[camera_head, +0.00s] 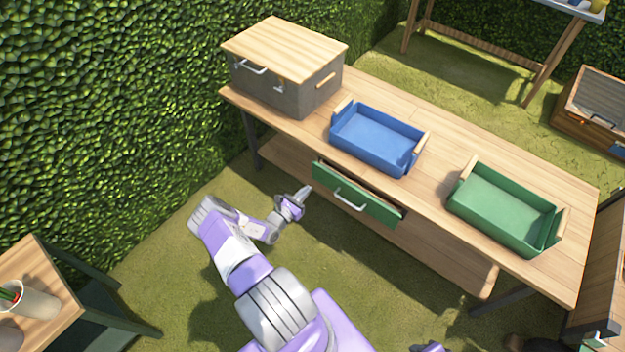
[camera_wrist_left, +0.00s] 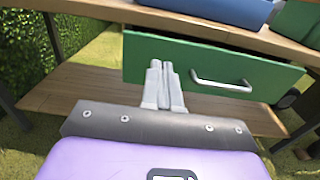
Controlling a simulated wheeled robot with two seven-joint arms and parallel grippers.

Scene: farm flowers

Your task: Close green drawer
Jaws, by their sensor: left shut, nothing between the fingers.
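The green drawer (camera_head: 360,196) under the wooden workbench is pulled partly out, and its dark inside shows above the front panel. Its front has a silver bar handle (camera_head: 350,199). In the left wrist view the drawer front (camera_wrist_left: 205,66) fills the upper middle, with the handle (camera_wrist_left: 221,84) to the right of the fingers. My left gripper (camera_head: 303,192) is shut and empty, near the left end of the drawer front. In the wrist view its fingertips (camera_wrist_left: 160,66) overlap the left part of the panel; I cannot tell whether they touch it. My right gripper is not clearly visible.
The workbench top (camera_head: 440,150) holds a grey box with a wooden lid (camera_head: 285,65), a blue tray (camera_head: 375,138) and a green tray (camera_head: 505,208). A lower shelf (camera_head: 440,262) runs under the drawer. A hedge stands on the left. Grass is open before the bench.

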